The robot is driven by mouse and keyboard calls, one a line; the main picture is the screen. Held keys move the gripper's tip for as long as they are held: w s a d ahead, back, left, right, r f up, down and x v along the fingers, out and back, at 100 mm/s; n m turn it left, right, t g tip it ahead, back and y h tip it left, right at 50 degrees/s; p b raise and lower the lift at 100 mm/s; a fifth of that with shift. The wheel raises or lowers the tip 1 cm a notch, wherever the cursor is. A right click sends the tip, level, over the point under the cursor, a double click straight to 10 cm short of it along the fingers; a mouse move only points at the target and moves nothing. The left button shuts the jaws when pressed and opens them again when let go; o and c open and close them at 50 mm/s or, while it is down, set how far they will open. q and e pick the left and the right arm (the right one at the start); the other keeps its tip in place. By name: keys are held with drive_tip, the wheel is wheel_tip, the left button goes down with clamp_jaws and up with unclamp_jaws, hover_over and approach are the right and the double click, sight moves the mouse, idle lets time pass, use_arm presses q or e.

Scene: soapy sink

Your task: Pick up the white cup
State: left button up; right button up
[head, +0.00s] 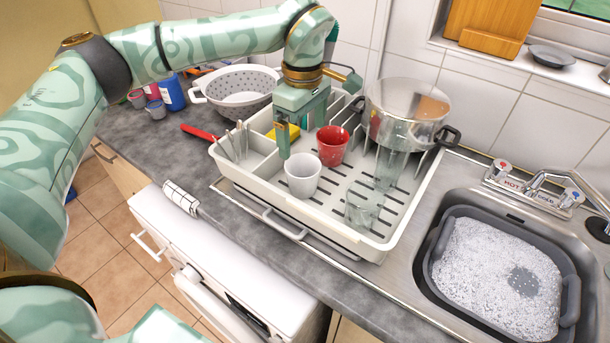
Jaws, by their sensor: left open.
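The white cup (302,176) stands in the cream dish rack (338,232), toward its front left. My left gripper (289,140) hangs over the rack, pointing down, just behind and above the white cup. It is open, and I see nothing between its fingers. A red cup (332,146) stands in the rack to the right of the gripper, behind the white cup. My right gripper is not in view.
Clear glasses (362,210) stand in the rack right of the white cup. A large steel pot (404,112) sits at its back right, a white colander (238,90) behind left. The sink (495,275) at right holds foamy water.

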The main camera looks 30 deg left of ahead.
sight(304, 162)
use_arm(q)
wheel_tip(304, 162, down, 8)
drive_tip(key=shift+f+b, duration=0.2)
drive_tip(key=shift+b, duration=0.4)
drive_tip(key=f, duration=0.2)
drive_tip(key=f+b, duration=0.1)
drive_tip(key=f, duration=0.2)
drive_tip(key=shift+w+a+f, duration=0.2)
drive_tip(key=shift+f, duration=0.05)
drive_tip(key=shift+r, duration=0.1)
drive_tip(key=shift+c, duration=0.2)
drive_tip(key=c, duration=1.1)
